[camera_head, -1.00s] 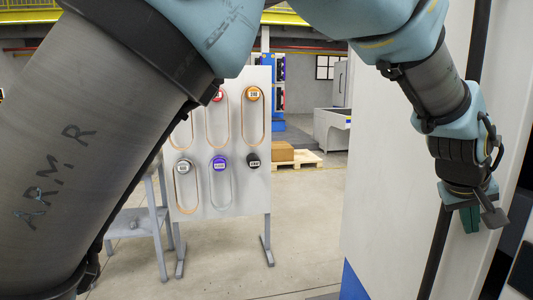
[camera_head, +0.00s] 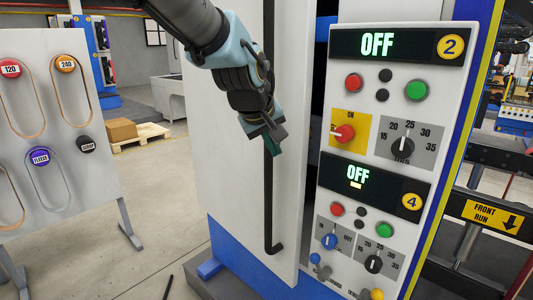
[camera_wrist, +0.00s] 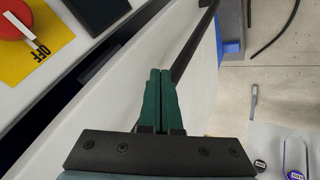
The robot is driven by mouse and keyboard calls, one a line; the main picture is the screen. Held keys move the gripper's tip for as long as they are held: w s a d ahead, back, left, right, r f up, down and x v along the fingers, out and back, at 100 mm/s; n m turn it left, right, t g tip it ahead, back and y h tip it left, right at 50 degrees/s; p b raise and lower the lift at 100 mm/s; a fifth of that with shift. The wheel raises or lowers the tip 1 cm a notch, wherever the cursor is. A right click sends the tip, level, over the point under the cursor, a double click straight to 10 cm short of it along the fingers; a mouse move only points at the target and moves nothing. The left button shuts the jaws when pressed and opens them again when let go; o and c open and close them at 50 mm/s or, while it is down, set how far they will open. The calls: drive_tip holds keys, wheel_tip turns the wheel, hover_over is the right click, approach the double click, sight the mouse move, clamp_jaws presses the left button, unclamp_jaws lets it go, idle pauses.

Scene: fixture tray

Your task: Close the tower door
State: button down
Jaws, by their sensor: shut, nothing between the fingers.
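The tower door (camera_head: 235,150) is a tall white panel with a long black vertical handle bar (camera_head: 269,210). It stands ajar, with a dark gap (camera_head: 318,110) between its edge and the control panel. My gripper (camera_head: 273,148) is in front of the door, at the handle's mid-height. In the wrist view its green fingers (camera_wrist: 161,80) are pressed together with nothing between them. The black handle (camera_wrist: 193,45) runs close beside the fingertips there; I cannot tell whether they touch. The door's white face (camera_wrist: 110,100) lies along the fingers' left.
The control panel (camera_head: 385,130) to the right of the door carries knobs, buttons and displays reading OFF. A board with coloured tags (camera_head: 65,180) stands at left. A pallet with a box (camera_head: 122,130) is behind. Floor between board and door is mostly clear.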

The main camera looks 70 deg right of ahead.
drive_tip(key=b+v, duration=0.2)
drive_tip(key=v, duration=0.6)
drive_tip(key=shift+s, duration=0.6)
drive_tip(key=shift+a, duration=0.1)
